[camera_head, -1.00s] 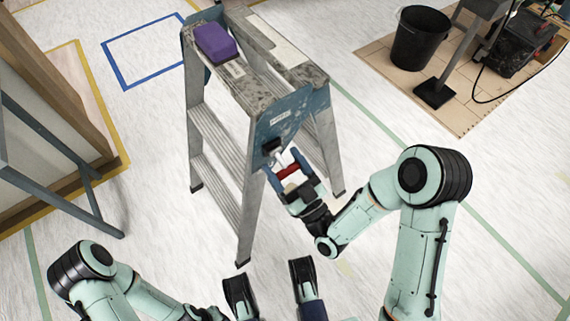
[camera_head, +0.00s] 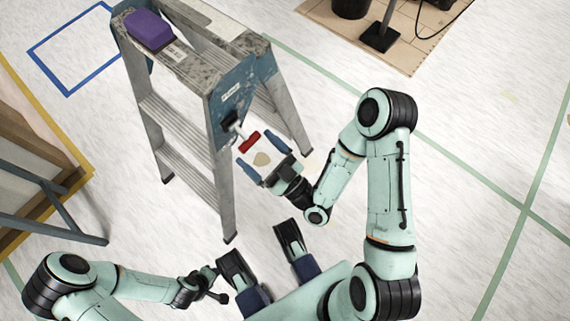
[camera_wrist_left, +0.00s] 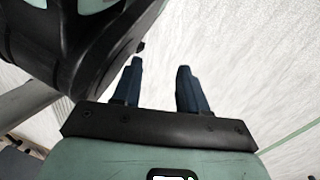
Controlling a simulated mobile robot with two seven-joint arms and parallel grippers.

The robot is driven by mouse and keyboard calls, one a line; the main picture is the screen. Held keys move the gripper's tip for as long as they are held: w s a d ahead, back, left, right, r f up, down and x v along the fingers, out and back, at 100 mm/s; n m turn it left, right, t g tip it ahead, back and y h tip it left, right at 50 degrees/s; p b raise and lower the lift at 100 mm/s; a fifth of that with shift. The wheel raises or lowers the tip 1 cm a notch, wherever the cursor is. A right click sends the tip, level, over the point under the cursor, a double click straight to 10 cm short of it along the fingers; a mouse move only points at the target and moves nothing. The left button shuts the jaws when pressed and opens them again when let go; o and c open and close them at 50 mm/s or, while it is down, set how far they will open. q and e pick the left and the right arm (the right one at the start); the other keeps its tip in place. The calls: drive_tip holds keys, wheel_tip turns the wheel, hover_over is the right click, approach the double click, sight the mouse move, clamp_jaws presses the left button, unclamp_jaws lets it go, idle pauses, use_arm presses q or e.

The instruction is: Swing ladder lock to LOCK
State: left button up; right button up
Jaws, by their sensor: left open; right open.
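The stepladder (camera_head: 150,105) stands upright with a blue side plate (camera_head: 240,80) near its top. On that plate a lock lever with a black pivot (camera_head: 232,124) sticks out toward the lower right and ends in a red handle (camera_head: 249,141). The lettering on the white label (camera_head: 231,94) is too small to read. My left gripper (camera_wrist_left: 158,66) is open and empty in the left wrist view, over pale floor and away from the lever.
A purple block (camera_head: 149,30) rests on the ladder's top. A wooden structure with grey metal legs (camera_head: 50,200) stands at the left. A bucket (camera_head: 352,6) and a metal stand (camera_head: 380,36) are on a wooden floor panel at the back right. Floor right of my right arm is clear.

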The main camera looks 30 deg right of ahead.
drive_tip(key=shift+s+d+r+p, duration=0.25)
drive_tip(key=shift+s+d+p, duration=0.05)
drive_tip(key=shift+s+p, duration=0.1)
use_arm(q)
drive_tip(key=w+d+r+t+p, duration=0.1)
drive_tip(key=w+r+t, duration=0.1)
drive_tip(key=w+r, duration=0.3)
drive_tip(key=shift+w+r+p, duration=0.2)
drive_tip(key=shift+p, duration=0.15)
use_arm(e)
drive_tip(key=v, duration=0.8)
drive_tip(key=shift+f, duration=0.2)
drive_tip(key=shift+w+a, duration=0.15)
